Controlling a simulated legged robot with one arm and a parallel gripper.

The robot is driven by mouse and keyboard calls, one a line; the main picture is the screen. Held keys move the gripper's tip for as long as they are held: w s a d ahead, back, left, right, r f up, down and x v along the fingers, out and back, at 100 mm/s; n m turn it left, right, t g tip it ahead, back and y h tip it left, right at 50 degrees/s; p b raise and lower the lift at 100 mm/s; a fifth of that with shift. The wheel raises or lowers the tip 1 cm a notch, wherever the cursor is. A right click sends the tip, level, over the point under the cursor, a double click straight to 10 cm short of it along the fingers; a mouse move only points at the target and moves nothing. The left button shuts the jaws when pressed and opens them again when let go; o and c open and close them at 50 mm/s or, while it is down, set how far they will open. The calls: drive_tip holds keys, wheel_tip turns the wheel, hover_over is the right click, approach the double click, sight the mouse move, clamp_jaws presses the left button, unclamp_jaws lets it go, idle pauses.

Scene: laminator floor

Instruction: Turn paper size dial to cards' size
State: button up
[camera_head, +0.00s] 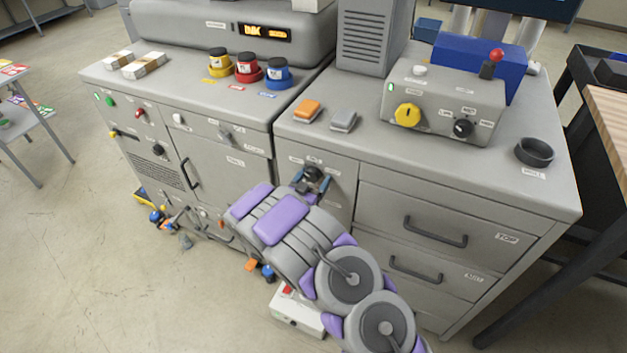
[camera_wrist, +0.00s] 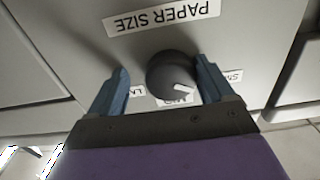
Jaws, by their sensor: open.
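The dark round paper size dial (camera_wrist: 170,76) is on the cabinet front, under an upside-down PAPER SIZE label (camera_wrist: 162,16) in the wrist view. Its white pointer slants down and right, near the MID label (camera_wrist: 175,100) and toward the SM label (camera_wrist: 233,76). A partly hidden LA label (camera_wrist: 138,91) is at the left. My gripper (camera_wrist: 163,80) is open, one blue finger on each side of the dial, with gaps showing. The dial (camera_head: 313,173) also shows in the head view between my fingers. I cannot make out which objects are the cards.
The grey control box (camera_head: 445,105) has a yellow knob and a red-topped lever. An orange block (camera_head: 307,109) and a grey block (camera_head: 343,119) lie on the cabinet top. Drawers with black handles (camera_head: 435,232) are right of my arm. Open floor (camera_head: 90,270) is at the left.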

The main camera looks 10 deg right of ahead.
drive_tip(key=shift+a, duration=1.25)
drive_tip(key=shift+c, duration=1.5)
drive_tip(key=shift+d, duration=0.8)
drive_tip(key=c, duration=0.4)
drive_tip(key=shift+c, duration=0.9)
drive_tip(key=shift+a+f, duration=0.1)
drive_tip(key=shift+a, duration=0.15)
drive_tip(key=shift+c, duration=0.8)
